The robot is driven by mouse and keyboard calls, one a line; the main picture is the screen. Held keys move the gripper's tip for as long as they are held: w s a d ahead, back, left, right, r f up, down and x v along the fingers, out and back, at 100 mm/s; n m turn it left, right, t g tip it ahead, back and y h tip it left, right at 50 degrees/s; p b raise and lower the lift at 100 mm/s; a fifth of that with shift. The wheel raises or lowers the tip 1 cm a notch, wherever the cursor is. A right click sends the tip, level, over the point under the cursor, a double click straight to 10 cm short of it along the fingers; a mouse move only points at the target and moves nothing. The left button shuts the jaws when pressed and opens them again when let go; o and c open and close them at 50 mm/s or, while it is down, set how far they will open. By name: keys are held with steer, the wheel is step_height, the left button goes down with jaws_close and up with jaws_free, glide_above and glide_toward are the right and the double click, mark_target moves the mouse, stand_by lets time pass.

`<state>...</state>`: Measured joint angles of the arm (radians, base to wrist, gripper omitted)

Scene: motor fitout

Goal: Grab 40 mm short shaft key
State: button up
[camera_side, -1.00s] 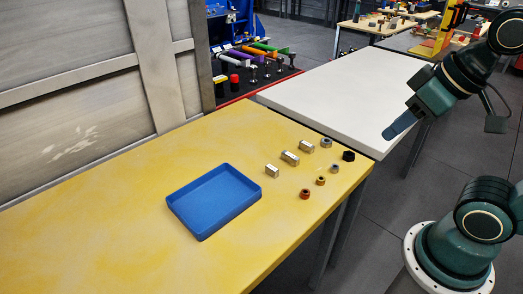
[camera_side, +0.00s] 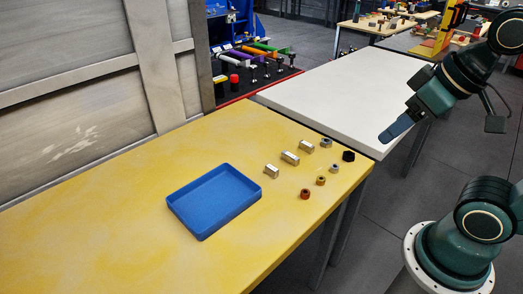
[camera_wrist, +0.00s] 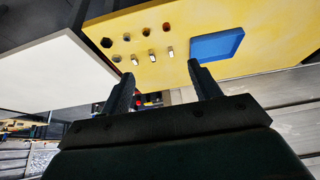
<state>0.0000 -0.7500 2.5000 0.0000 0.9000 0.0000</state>
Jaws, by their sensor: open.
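Three silver block-shaped keys stand in a row on the yellow table. One (camera_side: 271,171) is nearest the blue tray and also shows in the wrist view (camera_wrist: 170,51). The middle one (camera_side: 290,158) looks the longest and also shows in the wrist view (camera_wrist: 152,56). The third (camera_side: 306,147) is farthest from the tray and also shows in the wrist view (camera_wrist: 134,59). I cannot tell by size which is the 40 mm short one. My gripper (camera_wrist: 160,71) is open and empty. In the side view my gripper (camera_side: 386,138) is raised, right of the table and well apart from the keys.
The blue tray (camera_side: 176,208) is empty on the yellow table (camera_side: 110,215). A grey ring part (camera_side: 326,142), a black hex part (camera_side: 348,156) and small nut-like parts (camera_side: 305,194) lie near the keys. A white table (camera_side: 340,95) adjoins behind.

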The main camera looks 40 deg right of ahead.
steer(key=shift+w, duration=0.1)
steer(key=w+m+g, duration=0.3)
steer(key=w+m, duration=0.6)
steer(key=w, duration=0.5)
steer(key=w+a+f+m+g, duration=0.2)
steer(key=w+f+m, duration=0.7)
steer(key=w+f, duration=0.3)
steer(key=shift+w+g, duration=0.3)
steer(key=shift+w, duration=0.7)
steer(key=shift+a+f, duration=0.1)
steer(key=shift+f, duration=0.05)
glide_above(272, 168)
steer(key=shift+f, duration=4.2)
steer(key=shift+f, duration=2.6)
